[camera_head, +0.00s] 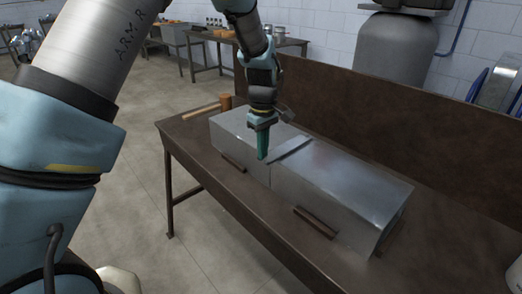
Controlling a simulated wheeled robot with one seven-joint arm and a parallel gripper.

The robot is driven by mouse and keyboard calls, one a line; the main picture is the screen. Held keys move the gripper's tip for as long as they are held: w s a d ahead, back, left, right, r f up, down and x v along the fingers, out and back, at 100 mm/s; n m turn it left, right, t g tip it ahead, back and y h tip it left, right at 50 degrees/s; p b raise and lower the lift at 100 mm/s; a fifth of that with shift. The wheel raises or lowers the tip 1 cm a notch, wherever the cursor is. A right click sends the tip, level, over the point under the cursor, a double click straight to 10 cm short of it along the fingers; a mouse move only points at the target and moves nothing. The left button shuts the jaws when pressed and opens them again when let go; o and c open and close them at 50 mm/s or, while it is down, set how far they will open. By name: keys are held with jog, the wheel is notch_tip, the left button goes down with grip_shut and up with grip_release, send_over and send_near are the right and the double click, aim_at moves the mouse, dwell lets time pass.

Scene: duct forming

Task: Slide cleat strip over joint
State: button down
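Two grey sheet-metal duct sections lie end to end on the brown workbench: the left one (235,138) and the right one (345,190). Their joint (270,175) shows as a thin line down the front face. A narrow grey cleat strip (292,149) lies across the top at the joint, slightly raised along its length. My gripper (262,157) points down at the front upper edge of the ducts, with its teal fingers just left of the strip's near end. The fingers overlap in this view, so their gap and any contact with the strip are hidden.
The workbench (455,235) has a tall brown back panel (400,130). Brown bars (316,222) lie along the ducts' front side. A wooden mallet (226,103) is at the bench's far left end. The bench's right part is mostly clear.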

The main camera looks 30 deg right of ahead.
aim_at(272, 155)
jog(key=shift+w+d+p, duration=0.15)
jog(key=shift+d+p, duration=0.05)
jog(key=shift+d, duration=0.6)
jog(key=shift+w+d+p, duration=0.15)
jog(key=shift+d, duration=0.6)
jog(key=shift+d, duration=0.25)
jog(key=shift+w, duration=0.1)
jog(key=c, duration=1)
grip_release()
